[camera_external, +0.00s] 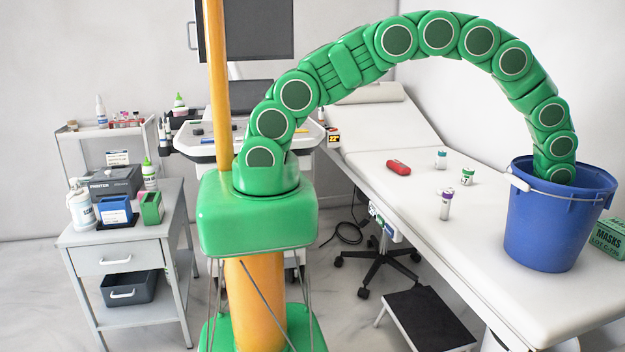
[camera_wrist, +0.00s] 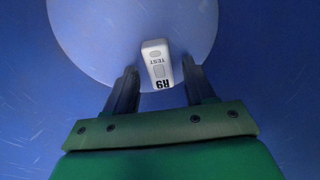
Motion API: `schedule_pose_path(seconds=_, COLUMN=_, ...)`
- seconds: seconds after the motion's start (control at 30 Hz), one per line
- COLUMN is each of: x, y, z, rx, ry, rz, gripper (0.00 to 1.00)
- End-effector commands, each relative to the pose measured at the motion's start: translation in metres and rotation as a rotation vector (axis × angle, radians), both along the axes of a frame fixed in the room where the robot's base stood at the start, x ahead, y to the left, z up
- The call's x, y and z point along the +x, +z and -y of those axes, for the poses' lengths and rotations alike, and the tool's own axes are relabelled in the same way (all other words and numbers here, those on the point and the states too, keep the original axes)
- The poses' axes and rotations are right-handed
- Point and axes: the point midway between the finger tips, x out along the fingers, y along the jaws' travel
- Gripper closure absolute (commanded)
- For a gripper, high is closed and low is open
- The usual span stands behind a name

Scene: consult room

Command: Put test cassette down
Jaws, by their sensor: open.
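In the external view my arm arches over and down into the bucket, whose wall hides my gripper and the cassette.
The bucket stands on the white exam couch (camera_external: 400,165). On the couch are a red case (camera_external: 398,167), a purple-capped tube (camera_external: 446,204) and two small vials. A green masks box (camera_external: 608,239) is right of the bucket. A dark step stool (camera_external: 427,318) stands below.

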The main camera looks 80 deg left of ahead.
Motion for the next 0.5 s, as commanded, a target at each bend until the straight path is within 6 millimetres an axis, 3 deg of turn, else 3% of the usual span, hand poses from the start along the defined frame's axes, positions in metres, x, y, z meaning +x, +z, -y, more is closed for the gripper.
schedule_pose_path(seconds=0.5, x=-0.007, y=0.069, z=0.008, rx=-0.001, ry=0.000, rz=0.004, gripper=0.46)
